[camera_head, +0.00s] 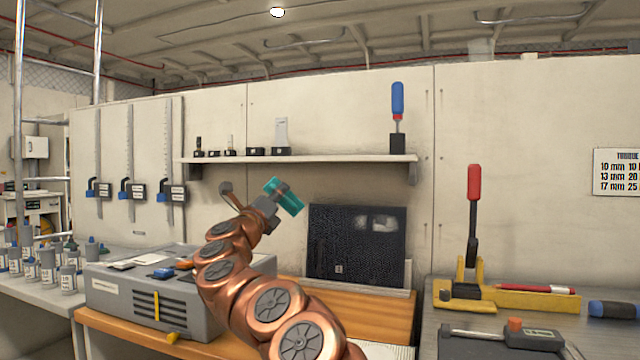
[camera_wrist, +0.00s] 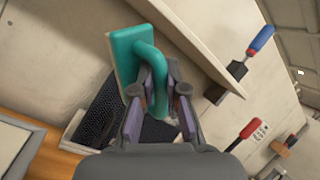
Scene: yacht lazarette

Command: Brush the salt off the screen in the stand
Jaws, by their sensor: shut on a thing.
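The dark mesh screen (camera_head: 340,240) stands upright in a pale stand (camera_head: 375,289) at the back of the wooden bench. Whitish salt patches (camera_head: 377,223) show at its upper right, and a small pale mark (camera_head: 338,269) at its lower left. My gripper (camera_head: 264,206) is shut on the handle of a teal brush (camera_head: 288,197), left of the screen's top and apart from it in the picture. In the wrist view the gripper (camera_wrist: 160,88) grips the curved teal handle (camera_wrist: 150,58). The screen (camera_wrist: 101,115) is partly hidden behind the gripper and brush there. Bristles are not clearly seen.
A shelf (camera_head: 300,159) with small tools and a blue-handled tool (camera_head: 397,105) runs above the screen. A grey box (camera_head: 120,300) stands at left. A yellow holder (camera_head: 500,298) with a red-handled tool (camera_head: 473,195) is at right. Bare wood (camera_head: 370,318) lies before the screen.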

